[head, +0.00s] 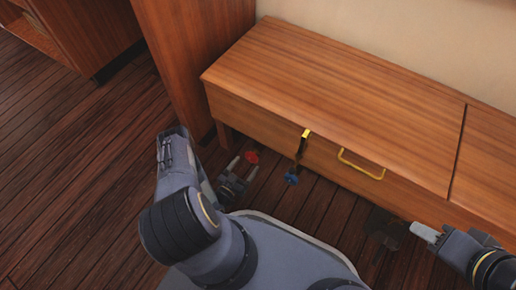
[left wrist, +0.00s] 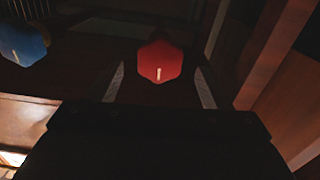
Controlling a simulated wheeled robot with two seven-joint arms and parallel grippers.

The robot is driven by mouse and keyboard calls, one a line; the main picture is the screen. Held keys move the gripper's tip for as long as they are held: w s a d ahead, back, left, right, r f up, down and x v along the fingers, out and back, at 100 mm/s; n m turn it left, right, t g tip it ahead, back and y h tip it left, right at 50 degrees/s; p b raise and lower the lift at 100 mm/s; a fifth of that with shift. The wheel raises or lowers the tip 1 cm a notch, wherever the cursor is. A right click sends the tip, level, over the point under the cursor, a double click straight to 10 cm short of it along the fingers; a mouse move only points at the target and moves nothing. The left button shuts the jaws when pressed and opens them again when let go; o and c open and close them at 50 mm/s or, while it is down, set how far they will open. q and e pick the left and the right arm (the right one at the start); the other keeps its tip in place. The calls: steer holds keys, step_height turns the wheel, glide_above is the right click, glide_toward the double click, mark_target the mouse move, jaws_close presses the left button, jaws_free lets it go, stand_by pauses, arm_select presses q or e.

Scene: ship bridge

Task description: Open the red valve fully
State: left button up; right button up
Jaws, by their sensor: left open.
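The red valve (head: 251,157) shows in the head view low at the front of the wooden bench, just beyond my left gripper. In the left wrist view the red valve (left wrist: 159,62) is a rounded knob with a short pale mark near its lower middle. My left gripper (head: 242,167) is open, and its two fingers (left wrist: 160,85) show on either side below the knob. I cannot tell whether they touch it. My right gripper (head: 416,228) is at the right of the head view, away from the valve; its jaw state is unclear.
A blue valve (head: 291,178) sits right of the red one and also shows in the left wrist view (left wrist: 22,42). The wooden bench (head: 330,95) has a yellow handle (head: 362,165) and a yellow-topped piece (head: 306,134) on its front. Open plank floor (head: 80,160) lies left.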

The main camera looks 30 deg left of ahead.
mark_target(250, 160)
arm_select(q)
steer(key=w, duration=0.2)
steer(key=w+b, duration=0.1)
steer(key=w, duration=0.1)
steer(key=w+b, duration=0.1)
steer(key=w, duration=0.1)
steer(key=shift+w+d, duration=0.1)
steer(key=shift+d, duration=0.15)
steer(key=shift+w, duration=0.4)
steer(key=shift+c, duration=0.4)
steer(key=c, duration=0.9)
steer(key=shift+o, duration=0.2)
